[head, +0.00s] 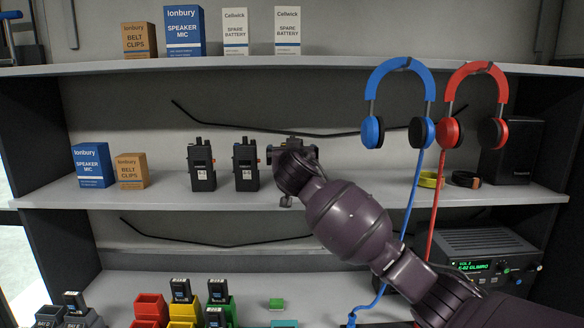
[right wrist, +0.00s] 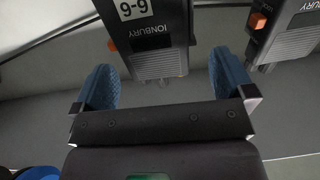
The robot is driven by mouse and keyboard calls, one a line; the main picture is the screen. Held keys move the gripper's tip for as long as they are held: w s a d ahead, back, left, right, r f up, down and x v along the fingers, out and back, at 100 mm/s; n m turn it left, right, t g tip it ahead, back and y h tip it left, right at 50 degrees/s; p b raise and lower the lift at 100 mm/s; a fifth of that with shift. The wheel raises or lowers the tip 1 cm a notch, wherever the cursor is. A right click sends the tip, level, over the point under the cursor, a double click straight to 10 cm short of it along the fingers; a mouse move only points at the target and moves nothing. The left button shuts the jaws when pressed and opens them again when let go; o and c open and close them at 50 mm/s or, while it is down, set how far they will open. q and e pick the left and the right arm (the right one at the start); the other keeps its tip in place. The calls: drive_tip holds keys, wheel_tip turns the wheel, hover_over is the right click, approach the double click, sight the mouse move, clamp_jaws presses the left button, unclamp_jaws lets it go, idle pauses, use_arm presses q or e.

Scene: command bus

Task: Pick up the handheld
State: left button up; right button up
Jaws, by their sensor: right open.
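Two black handhelds stand upright on the middle shelf in the head view, a left one (head: 201,167) and a right one (head: 246,165), each with a small white label. My right gripper (head: 290,150) is just right of them. In the right wrist view the right gripper (right wrist: 165,82) is open, its blue fingers apart. A handheld with a white label (right wrist: 150,35) appears upside down between and beyond the fingers, with gaps on both sides. Another handheld (right wrist: 292,35) is to its right. In the head view my gripper hides what is behind it. My left gripper is not in view.
Blue headphones (head: 400,75) and red headphones (head: 476,78) hang at the right, their cords hanging down near my arm. Small boxes (head: 90,165) stand left on the middle shelf (head: 330,190). Coloured bins (head: 150,308) are below. A radio unit (head: 480,255) is lower right.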

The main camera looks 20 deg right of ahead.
drive_tip(key=shift+x, duration=0.9)
drive_tip(key=shift+c, duration=0.2)
drive_tip(key=c, duration=1.4)
drive_tip(key=shift+o, duration=0.2)
drive_tip(key=shift+r+b, duration=0.4)
drive_tip(key=shift+r, duration=4.6)
